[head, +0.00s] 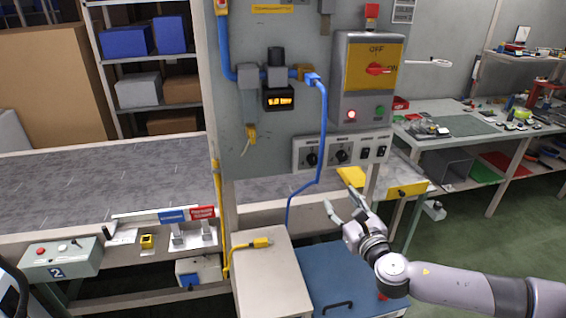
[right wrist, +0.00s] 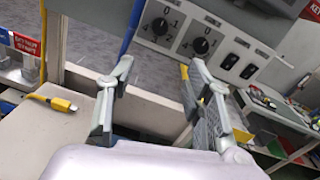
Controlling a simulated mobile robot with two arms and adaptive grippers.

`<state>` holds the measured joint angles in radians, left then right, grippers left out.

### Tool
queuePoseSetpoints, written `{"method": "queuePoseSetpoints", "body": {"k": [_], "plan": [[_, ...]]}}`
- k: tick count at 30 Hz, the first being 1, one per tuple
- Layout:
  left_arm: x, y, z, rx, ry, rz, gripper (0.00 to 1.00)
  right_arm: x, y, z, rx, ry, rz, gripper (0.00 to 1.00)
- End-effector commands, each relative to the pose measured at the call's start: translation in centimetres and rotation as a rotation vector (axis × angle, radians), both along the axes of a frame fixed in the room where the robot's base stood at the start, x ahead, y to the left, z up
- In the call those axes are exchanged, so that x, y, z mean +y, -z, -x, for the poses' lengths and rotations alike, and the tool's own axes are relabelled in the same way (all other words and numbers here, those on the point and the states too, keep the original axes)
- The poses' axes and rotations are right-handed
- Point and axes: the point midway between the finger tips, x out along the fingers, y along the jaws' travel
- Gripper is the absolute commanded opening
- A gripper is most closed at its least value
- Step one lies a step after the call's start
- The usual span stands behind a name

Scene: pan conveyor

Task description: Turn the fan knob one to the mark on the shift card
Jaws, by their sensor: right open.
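A light grey switch panel (head: 303,143) holds two black rotary knobs, a left knob (head: 311,159) and a right knob (head: 341,156). In the right wrist view the left knob (right wrist: 160,26) and right knob (right wrist: 201,46) sit among printed numbers. The small labels are too blurred to tell which is fan knob one. My right gripper (head: 341,206) is open and empty, below and in front of the panel, apart from both knobs. It also shows in the right wrist view (right wrist: 161,78), fingers spread. I cannot identify the shift card surely; a printed sheet (head: 403,11) hangs at upper right.
Two black rocker switches (head: 374,152) sit right of the knobs. A blue cable (head: 321,130) hangs in front of the panel, close to the left knob. Above is a control box (head: 347,105) with a red switch. A grey cabinet (head: 270,285) stands below.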

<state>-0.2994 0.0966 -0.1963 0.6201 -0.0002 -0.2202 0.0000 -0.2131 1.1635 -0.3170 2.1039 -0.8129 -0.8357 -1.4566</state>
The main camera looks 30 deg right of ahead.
Motion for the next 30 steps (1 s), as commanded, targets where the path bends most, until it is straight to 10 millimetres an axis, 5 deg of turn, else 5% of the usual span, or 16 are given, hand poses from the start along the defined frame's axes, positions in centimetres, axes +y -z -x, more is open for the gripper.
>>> {"method": "queuePoseSetpoints", "body": {"k": [11, 30], "plan": [[-2.4, -0.9, 0.1, 0.001, 0.001, 0.029, 0.00, 0.0, -1.3, -2.7, -0.015, -0.010, 0.031, 0.47], [-0.9, -3.3, 0.1, 0.000, -0.003, 0.011, 0.00, -2.0, -1.2, -14.3, -0.012, -0.011, 0.029, 0.47]]}}
